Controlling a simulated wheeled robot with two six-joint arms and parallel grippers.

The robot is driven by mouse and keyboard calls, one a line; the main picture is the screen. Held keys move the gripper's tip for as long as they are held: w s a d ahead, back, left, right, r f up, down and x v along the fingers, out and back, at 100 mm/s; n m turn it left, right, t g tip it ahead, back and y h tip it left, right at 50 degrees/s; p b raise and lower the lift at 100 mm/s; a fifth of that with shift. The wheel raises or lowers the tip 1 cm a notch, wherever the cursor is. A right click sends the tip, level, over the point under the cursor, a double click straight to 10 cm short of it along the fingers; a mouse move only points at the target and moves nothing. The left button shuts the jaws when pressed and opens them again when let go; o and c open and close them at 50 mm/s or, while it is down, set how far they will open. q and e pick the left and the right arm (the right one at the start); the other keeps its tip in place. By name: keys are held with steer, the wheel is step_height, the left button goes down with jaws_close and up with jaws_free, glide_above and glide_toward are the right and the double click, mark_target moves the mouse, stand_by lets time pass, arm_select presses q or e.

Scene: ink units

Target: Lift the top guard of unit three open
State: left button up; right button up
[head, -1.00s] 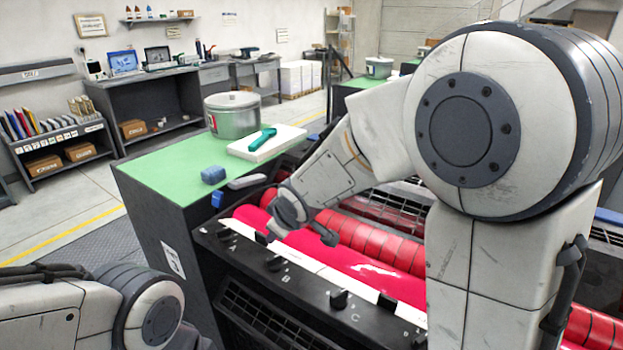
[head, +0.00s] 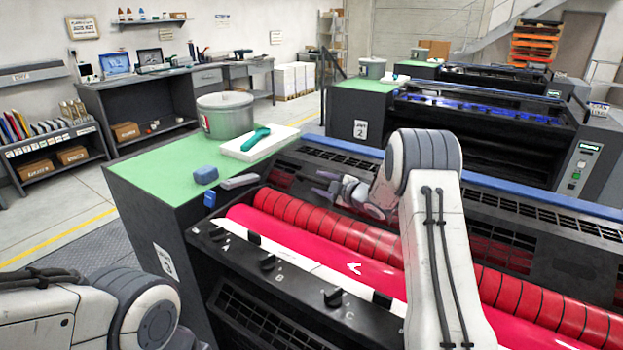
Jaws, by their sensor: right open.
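The near ink unit (head: 290,293) carries red rollers (head: 330,228) and a bright red ink trough. A dark slotted guard (head: 520,225) with a blue edge bar (head: 510,190) runs along the unit's back and appears lowered. My right gripper (head: 322,184) is open and empty, fingers pointing left, above the rear of the rollers in front of the slotted guard. I cannot tell whether it touches the guard. My right arm hides the middle of the rollers and part of the guard. My left gripper is out of view; only its arm shows at lower left.
A green side top (head: 150,178) holds a grey tin (head: 225,117), a white pad with a teal tool (head: 256,138), a blue block (head: 205,174) and a grey handle piece. Black knobs line the front rail. Unit 2 (head: 440,142), with blue ink, stands behind.

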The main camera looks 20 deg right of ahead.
mark_target(315, 182)
steer(key=x, duration=0.5)
steer(key=shift+p, duration=0.35)
steer(key=shift+s, duration=0.1)
jaws_close()
steer(key=shift+f, duration=0.1)
stand_by(0.9)
